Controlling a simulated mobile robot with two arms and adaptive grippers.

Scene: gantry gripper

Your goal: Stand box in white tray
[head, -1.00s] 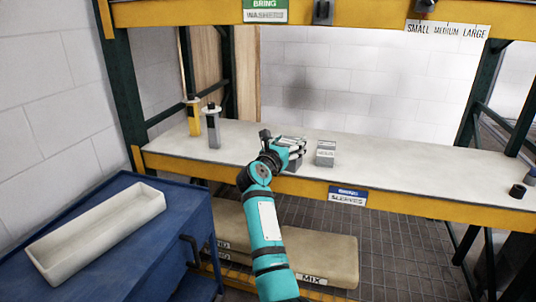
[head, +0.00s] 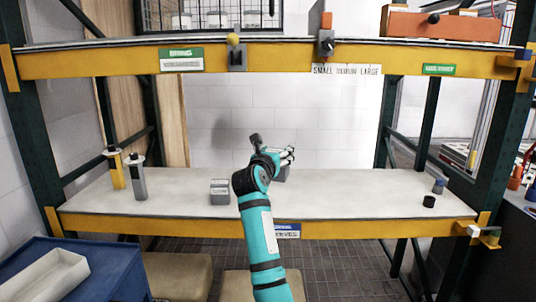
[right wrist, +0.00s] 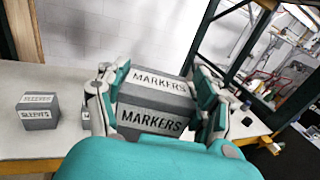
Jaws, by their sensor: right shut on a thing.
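My right gripper (head: 287,156) is over the middle shelf, and its fingers also show in the right wrist view (right wrist: 156,108). It is shut on a grey box labelled MARKERS (right wrist: 152,116), with fingers on both sides. In the head view the hand mostly hides this box (head: 281,175); I cannot tell whether it touches the shelf. The white tray (head: 44,282) is long and open, on a blue cabinet at lower left, cut off by the picture edge; its visible inside looks empty. My left gripper is not in view.
A grey SLEEVES box (head: 220,192) stands on the shelf (head: 330,196), left of my right gripper, also in the wrist view (right wrist: 38,112). Yellow (head: 115,168) and grey (head: 137,178) posts stand left. An upper shelf beam (head: 270,62) crosses above.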

